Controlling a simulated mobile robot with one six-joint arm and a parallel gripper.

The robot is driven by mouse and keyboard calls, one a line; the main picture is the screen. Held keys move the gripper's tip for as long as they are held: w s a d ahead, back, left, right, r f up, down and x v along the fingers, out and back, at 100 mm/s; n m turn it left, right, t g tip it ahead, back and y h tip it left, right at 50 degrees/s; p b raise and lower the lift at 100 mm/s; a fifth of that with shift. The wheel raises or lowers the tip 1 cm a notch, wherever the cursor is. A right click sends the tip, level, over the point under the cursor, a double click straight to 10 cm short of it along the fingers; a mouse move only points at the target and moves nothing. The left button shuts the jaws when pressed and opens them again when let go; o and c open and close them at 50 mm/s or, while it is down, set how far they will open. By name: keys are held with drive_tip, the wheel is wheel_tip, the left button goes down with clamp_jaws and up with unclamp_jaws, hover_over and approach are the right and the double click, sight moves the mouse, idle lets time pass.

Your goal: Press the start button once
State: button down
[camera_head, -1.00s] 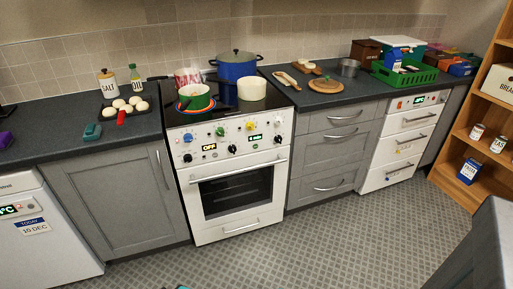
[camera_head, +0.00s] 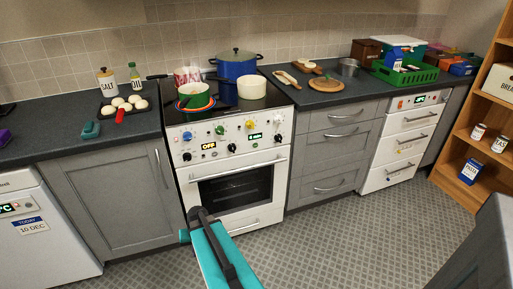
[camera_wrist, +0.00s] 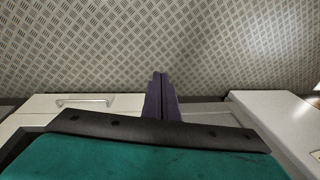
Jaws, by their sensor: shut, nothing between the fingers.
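The white oven (camera_head: 233,170) has a front panel with coloured knobs, small buttons and two lit displays, one reading OFF (camera_head: 208,148). A white drawer appliance (camera_head: 404,139) at the right also has a small lit panel with a red mark (camera_head: 399,104). No label reading start is legible, so I cannot tell which control is the start button. My teal and black arm reaches up in front of the oven's lower part. In the wrist view my gripper (camera_wrist: 160,77) shows dark, closed fingers with nothing between them, above the floor and apart from any control.
The worktop holds pots (camera_head: 237,66), a tray of round white items (camera_head: 124,107) and a green crate (camera_head: 404,75). A white appliance (camera_head: 40,238) stands at left, a wooden shelf (camera_head: 486,120) at right. The patterned floor (camera_head: 330,235) before the drawers is clear.

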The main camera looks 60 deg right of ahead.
sight(255, 145)
drive_tip(key=s+d+r+m+t+h, duration=0.1)
drive_tip(key=d+r+m+h, duration=0.1)
drive_tip(key=d+r, duration=0.6)
drive_tip(key=s+d+r+m+t+h+b, duration=0.1)
drive_tip(key=d+r+m+t, duration=0.15)
drive_tip(key=d, duration=0.95)
drive_tip(key=d+r+m+t+h, duration=0.1)
drive_tip(key=d+r+h, duration=0.1)
drive_tip(key=d+r, duration=0.7)
drive_tip(key=s+d+r+m+h, duration=0.1)
drive_tip(key=s+d+r, duration=0.1)
drive_tip(key=d, duration=0.4)
drive_tip(key=s+d+r+m, duration=0.1)
drive_tip(key=s+d+r, duration=0.2)
drive_tip(key=s+d, duration=0.1)
drive_tip(key=shift+s+d+r+h+b, duration=0.2)
drive_tip(key=shift+d+r+h+b, duration=0.15)
drive_tip(key=shift+d, duration=0.5)
drive_tip(key=shift+w+f, duration=0.1)
drive_tip(key=shift+w+d+p, duration=0.1)
drive_tip(key=shift+w+d, duration=0.75)
drive_tip(key=shift+w, duration=0.3)
drive_tip(key=shift+w+d+p, duration=0.15)
drive_tip(key=shift+w+d, duration=0.7)
drive_tip(key=shift+w, duration=0.3)
drive_tip(key=shift+w+d+p, duration=0.1)
drive_tip(key=shift+w+d, duration=0.75)
drive_tip(key=shift+w, duration=0.3)
